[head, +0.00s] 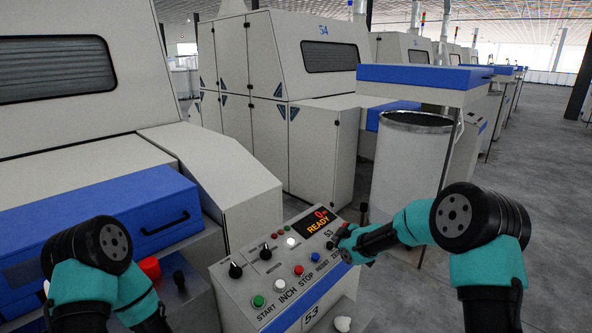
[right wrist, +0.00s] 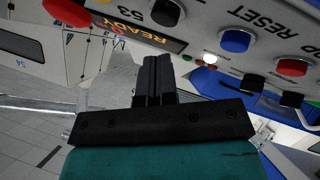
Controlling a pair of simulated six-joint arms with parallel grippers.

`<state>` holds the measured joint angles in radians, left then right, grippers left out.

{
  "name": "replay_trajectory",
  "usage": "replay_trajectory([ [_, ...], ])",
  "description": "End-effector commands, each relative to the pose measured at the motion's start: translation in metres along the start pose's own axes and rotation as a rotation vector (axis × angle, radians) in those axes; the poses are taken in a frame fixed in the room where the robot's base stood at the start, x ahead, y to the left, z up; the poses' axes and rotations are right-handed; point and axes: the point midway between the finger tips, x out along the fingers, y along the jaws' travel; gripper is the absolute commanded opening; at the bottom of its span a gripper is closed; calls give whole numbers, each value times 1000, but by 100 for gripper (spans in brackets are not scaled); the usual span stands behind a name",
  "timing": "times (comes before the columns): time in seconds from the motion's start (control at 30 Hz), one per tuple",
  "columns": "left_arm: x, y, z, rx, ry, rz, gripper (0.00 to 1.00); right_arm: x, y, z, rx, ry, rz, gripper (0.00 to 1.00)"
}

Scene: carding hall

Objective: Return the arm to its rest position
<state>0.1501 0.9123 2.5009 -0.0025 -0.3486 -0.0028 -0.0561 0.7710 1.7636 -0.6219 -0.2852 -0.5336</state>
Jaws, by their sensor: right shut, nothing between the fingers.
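My right gripper (head: 342,243) is at the right end of the control panel (head: 240,290), beside its display. Its fingers (right wrist: 153,75) are shut together and empty in the right wrist view, in front of the lit READY display (right wrist: 150,32). That display (head: 318,222) also shows in the head view, reading "READY". The right arm (head: 415,222) comes in from the right over the floor. My left arm (head: 135,292) is folded low at the left. Its gripper cannot be made out; the arm runs off the bottom edge.
The panel carries a green START button (head: 258,300), a red STOP button (head: 298,270), a blue RESET button (head: 315,257) and black knobs (head: 235,270). A red knob (head: 150,268) is beside the left arm. A grey can (head: 408,170) stands behind the right arm. Open floor lies right.

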Motion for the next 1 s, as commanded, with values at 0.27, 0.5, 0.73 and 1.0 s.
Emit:
replay_trajectory([
  [0.27,0,0,0,0,0,0,43,-10,-99,97,349,-156,-117,0],
  [0.5,0,0,0,0,0,0,43,-52,-205,179,713,-358,-194,0],
  [0.73,0,0,0,0,0,0,43,-120,-307,239,1057,-599,-225,0],
  [1.0,0,0,0,0,0,0,43,-188,-377,266,1304,-807,-211,0],
])
